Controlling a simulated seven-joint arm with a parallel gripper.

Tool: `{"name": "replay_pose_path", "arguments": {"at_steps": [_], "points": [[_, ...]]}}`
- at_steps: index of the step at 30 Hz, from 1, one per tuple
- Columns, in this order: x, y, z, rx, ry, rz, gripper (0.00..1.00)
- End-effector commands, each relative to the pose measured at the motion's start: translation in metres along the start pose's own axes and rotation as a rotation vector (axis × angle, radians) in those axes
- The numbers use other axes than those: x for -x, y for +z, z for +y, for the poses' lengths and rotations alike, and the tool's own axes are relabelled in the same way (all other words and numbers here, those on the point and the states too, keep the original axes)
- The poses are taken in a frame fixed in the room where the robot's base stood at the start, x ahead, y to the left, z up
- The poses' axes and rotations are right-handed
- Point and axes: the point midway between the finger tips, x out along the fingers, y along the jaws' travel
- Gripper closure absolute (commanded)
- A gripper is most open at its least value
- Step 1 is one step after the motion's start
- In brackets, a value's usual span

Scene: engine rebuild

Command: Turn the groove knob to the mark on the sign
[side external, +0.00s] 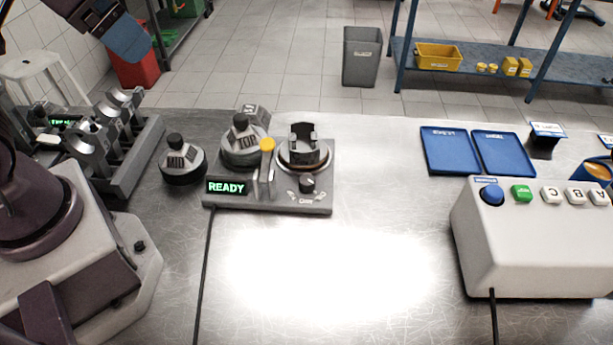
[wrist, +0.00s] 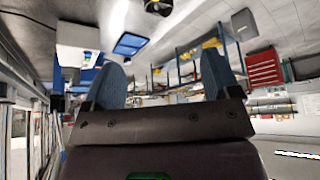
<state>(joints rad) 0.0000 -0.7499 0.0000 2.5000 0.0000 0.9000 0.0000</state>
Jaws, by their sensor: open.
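A grey station with a green READY display (side external: 227,187) stands on the metal bench. A small dark knob (side external: 307,183) is at its front right, with small light labels beside it; I take it for the groove knob, but its pointing is too small to read. A small sign (side external: 255,113) with a dark character stands at the back of the station, partly hidden by the TOP part. My gripper (wrist: 162,82) is open and empty, its two blue fingers apart in the wrist view. In the side view only part of it shows at the top left, high and far from the knob.
The station carries a part marked TOP (side external: 243,145), a yellow-tipped lever (side external: 267,146) and a round holder (side external: 302,151). A MID part (side external: 183,165) stands to its left. Blue trays (side external: 450,167) and a white button box (side external: 530,250) are on the right. The front middle bench is clear.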

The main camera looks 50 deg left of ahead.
Motion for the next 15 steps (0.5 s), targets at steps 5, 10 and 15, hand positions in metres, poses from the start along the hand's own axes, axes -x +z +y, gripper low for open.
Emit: {"name": "replay_pose_path", "arguments": {"at_steps": [5,10,15], "points": [[-0.013,0.003,0.003,-0.014,0.004,-0.062,0.56],[-0.044,-0.010,0.016,-0.097,-0.006,-0.216,0.56],[-0.082,-0.035,0.036,-0.267,-0.024,-0.373,0.56]]}}
